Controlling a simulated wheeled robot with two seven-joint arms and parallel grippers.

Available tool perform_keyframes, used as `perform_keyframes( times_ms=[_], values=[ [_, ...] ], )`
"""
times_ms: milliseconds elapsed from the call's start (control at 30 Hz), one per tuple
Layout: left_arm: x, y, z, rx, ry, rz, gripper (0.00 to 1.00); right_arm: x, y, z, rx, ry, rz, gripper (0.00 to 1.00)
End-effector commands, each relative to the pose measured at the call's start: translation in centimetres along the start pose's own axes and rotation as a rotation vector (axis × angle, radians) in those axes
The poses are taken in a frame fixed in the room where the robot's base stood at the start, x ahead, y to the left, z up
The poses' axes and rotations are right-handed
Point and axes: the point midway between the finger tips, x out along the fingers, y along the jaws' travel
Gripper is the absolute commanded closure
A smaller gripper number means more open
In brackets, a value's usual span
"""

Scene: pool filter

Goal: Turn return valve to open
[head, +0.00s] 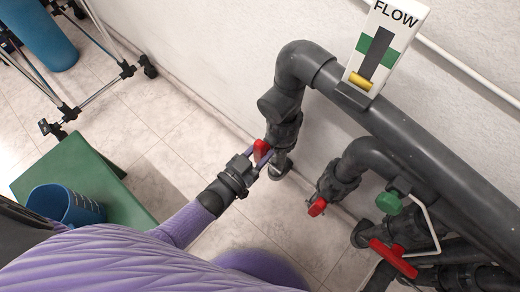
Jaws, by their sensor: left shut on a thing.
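A red valve handle (261,150) sits on the grey vertical pipe that drops from the elbow at the left end of the pipework. My left gripper (262,160) reaches it from the lower left and is shut on it. The fingers partly hide the handle, so its exact angle is hard to tell. No label shows which valve is the return valve. The FLOW gauge (388,40) stands on the main pipe, with its yellow marker (361,80) at the bottom, below the green marks. My right gripper is not in view.
Other valves have a red handle (317,207), a green handle (389,203) and a long red handle (393,258). A white wall (220,60) stands close behind the pipes. A green bench (70,175) with a blue bucket (80,207) stands left. Tiled floor between is clear.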

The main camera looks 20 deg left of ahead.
Motion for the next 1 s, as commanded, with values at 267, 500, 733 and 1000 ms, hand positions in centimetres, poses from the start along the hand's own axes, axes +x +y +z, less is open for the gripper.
perform_keyframes(
  times_ms=[267,500,733,1000],
  values=[
    [-0.08,0.04,0.15,-0.020,-0.005,0.000,1.00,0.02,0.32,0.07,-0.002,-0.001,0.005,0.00],
    [-0.08,0.04,0.15,-0.020,-0.005,0.000,1.00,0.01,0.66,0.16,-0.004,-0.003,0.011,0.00],
    [-0.05,0.04,0.09,-0.018,-0.003,0.000,0.23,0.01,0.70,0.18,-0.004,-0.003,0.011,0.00],
    [-0.41,0.01,-0.03,-0.017,-0.002,0.000,0.23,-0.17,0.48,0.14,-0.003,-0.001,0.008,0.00]
  ],
)
